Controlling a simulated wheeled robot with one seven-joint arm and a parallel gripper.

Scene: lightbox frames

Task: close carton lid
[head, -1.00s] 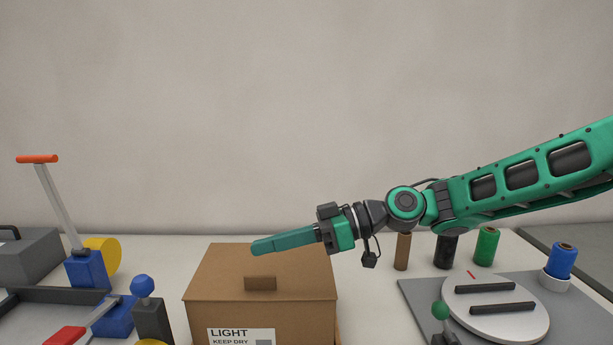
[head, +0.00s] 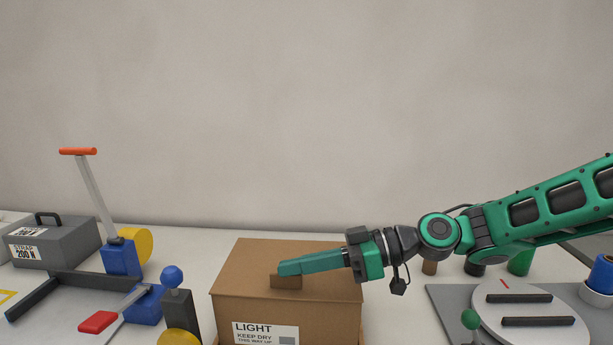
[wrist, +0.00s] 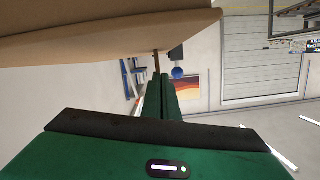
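The brown carton (head: 262,312) stands on the table in the lower middle of the head view, with a white "LIGHT / KEEP DRY" label on its front. Its lid (head: 250,263) lies over the top; I cannot tell if it sits fully flush.
Left of the carton stand a blue-and-yellow device with an orange-topped lever (head: 78,151), a blue-knobbed post (head: 172,276) and a grey toolbox (head: 55,243). At right are a grey plate with a round disc (head: 520,332) and several spools, one blue (head: 602,274).

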